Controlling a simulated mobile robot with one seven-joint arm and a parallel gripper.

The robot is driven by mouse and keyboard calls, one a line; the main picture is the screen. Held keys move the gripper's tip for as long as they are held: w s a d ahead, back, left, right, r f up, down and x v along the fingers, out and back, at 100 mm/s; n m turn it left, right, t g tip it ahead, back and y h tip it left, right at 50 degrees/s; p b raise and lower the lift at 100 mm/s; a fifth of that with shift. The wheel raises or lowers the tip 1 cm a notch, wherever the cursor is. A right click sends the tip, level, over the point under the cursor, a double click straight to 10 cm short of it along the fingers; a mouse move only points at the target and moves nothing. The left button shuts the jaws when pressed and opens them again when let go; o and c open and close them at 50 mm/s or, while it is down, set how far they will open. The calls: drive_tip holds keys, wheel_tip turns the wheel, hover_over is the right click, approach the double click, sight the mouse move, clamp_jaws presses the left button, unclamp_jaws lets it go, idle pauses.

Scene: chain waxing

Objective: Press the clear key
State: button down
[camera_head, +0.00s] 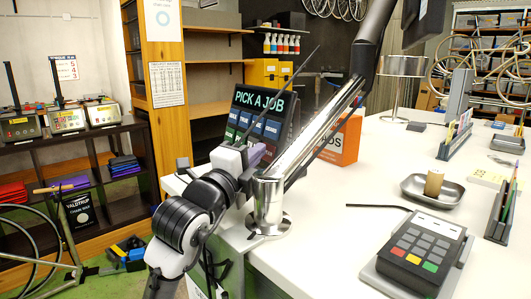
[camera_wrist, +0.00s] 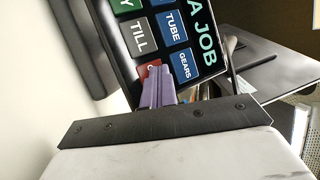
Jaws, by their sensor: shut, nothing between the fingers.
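A dark tilted panel headed "PICK A JOB" (camera_head: 258,97) stands on the counter in the head view, with coloured labelled tiles. In the wrist view the panel (camera_wrist: 155,10) shows tiles reading TILL, TUBE and GEARS. A small red tile (camera_wrist: 146,70), marked with what looks like a C, is partly hidden behind my fingers. My gripper (camera_wrist: 158,74) has purple fingers, shut and empty, with tips over the red tile's edge; I cannot tell whether they touch it. In the head view my gripper (camera_head: 258,155) is at the panel's lower front.
A card terminal (camera_head: 418,247) with red, yellow and green keys sits on the white counter (camera_head: 335,215) at front right. A metal tray (camera_head: 432,190) and an orange box (camera_head: 343,140) stand nearby. A metal post base (camera_head: 268,222) stands close to my arm.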

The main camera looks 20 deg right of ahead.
drive_tip(key=shift+a, duration=0.15)
drive_tip(key=shift+s+a+r, duration=0.2)
drive_tip(key=shift+a+r, duration=0.05)
drive_tip(key=shift+a, duration=0.35)
drive_tip(key=shift+s+a+r+b, duration=0.15)
drive_tip(key=shift+s+a+r, duration=0.05)
drive_tip(key=shift+a, duration=0.55)
drive_tip(key=shift+s+a+r+b, duration=0.2)
drive_tip(key=shift+a+r, duration=0.05)
drive_tip(key=shift+a, duration=0.55)
drive_tip(key=shift+s+a+r+b, duration=0.15)
drive_tip(key=shift+s+a+r, duration=0.05)
drive_tip(key=shift+a, duration=0.55)
